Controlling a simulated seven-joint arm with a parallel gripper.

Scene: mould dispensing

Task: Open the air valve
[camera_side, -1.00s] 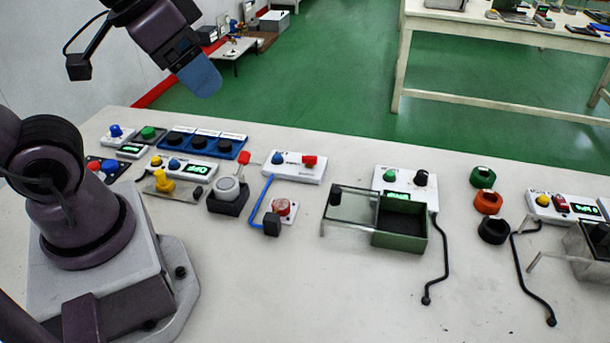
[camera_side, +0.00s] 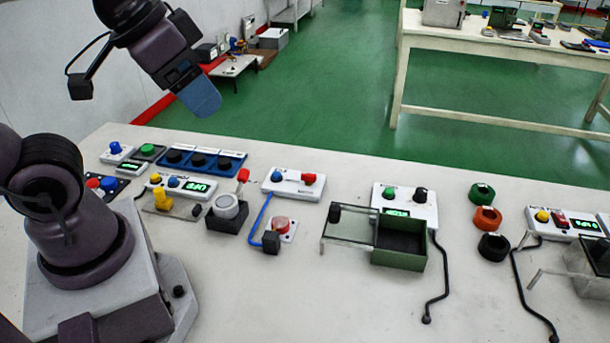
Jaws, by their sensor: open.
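My gripper (camera_side: 203,98), with blue-grey fingers, hangs at the upper left beyond the table's back edge in the picture, apart from everything on the table. It is open and empty; its two fingers overlap in this view. No label for the air valve is readable. A white box (camera_side: 291,186) with a blue knob and a red part stands at the middle left, joined to a blue hose (camera_side: 260,220). A red lever-like part (camera_side: 243,175) stands between this box and a grey round-topped unit (camera_side: 227,206). I cannot tell which part is the valve or its position.
A blue tray (camera_side: 203,176) with black round parts lies at the back left. A green box (camera_side: 399,259) with a clear cover stands at the centre right. Green, orange and black rings (camera_side: 487,219) lie farther right. The front middle of the white table (camera_side: 300,305) is clear.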

